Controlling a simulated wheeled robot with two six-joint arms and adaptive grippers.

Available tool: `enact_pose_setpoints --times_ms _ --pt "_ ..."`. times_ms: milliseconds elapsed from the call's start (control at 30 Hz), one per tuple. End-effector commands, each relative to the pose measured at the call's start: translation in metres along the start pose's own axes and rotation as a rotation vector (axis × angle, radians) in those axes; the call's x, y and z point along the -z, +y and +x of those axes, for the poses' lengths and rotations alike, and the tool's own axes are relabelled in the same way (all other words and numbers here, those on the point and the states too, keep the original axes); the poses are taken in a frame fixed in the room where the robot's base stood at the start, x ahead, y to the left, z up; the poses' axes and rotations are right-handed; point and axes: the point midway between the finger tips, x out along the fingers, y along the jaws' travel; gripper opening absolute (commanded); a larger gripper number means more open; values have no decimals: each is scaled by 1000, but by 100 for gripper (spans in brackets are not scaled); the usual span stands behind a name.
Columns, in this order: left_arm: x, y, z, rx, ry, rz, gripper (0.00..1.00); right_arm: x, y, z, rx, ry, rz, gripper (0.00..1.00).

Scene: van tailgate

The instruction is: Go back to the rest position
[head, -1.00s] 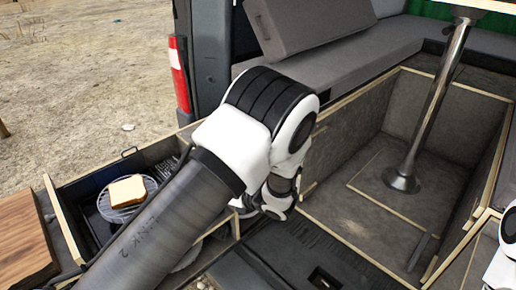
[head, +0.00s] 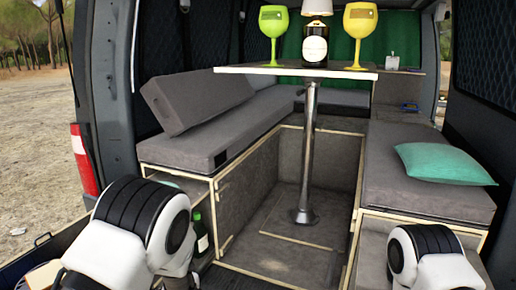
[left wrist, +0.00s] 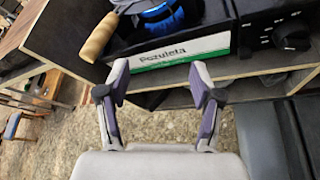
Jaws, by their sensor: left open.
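My left gripper (left wrist: 162,90) is open and empty in the left wrist view. Its two fingers stand apart, with a green and white box marked "Pozuleta" (left wrist: 182,62) beyond the tips. In the head view my two white arm joints show at the lower left and lower right. Both grippers are out of the head view, and my right gripper shows in no view.
A table (head: 290,71) holds a green glass (head: 273,22), a bottle (head: 315,42) and a yellow glass (head: 360,22). Grey benches flank it, with a teal cushion (head: 443,163) on the right. In the wrist view a wooden handle (left wrist: 98,38) and a black knobbed unit (left wrist: 285,38) sit in a wooden drawer.

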Motion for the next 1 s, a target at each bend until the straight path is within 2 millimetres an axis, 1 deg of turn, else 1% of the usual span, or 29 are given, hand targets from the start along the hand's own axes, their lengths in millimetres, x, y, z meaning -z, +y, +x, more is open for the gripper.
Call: enact_pose_setpoints --times_ms 33,100,167,267,367,467,500,567,600,633,667,700,733,767,800,867,900,967,1000 --pt "11 4 7 -14 18 16 66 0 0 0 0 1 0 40" --pt "25 12 14 -37 44 37 66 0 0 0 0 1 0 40" --pt "38 21 21 -62 71 51 66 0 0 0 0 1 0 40" --pt "66 38 30 -110 138 72 66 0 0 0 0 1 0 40" --pt "101 59 36 -158 237 80 66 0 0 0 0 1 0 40" --pt "143 83 38 -215 368 62 66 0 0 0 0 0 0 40" --pt "164 95 36 -245 434 45 66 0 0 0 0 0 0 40" --pt "199 115 30 -299 548 1 66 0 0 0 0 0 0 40" --pt "226 131 22 -348 641 -48 66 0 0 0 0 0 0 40" --pt "248 143 14 -390 716 -98 66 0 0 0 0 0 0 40" --pt "270 155 3 -442 796 -163 66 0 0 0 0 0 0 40" --pt "298 169 -15 -521 905 -279 66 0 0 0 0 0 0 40" --pt "319 178 -31 -594 985 -393 66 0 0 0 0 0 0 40" --pt "336 183 -47 -668 1054 -526 66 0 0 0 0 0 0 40" --pt "352 184 -64 -757 1119 -716 66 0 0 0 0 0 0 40" --pt "363 176 -78 -863 1169 -1017 66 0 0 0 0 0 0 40" --pt "364 167 -79 -909 1177 -1215 66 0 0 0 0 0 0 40" --pt "357 152 -74 -932 1168 -1482 66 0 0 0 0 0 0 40" --pt "351 142 -68 -927 1159 -1629 66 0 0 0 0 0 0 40"
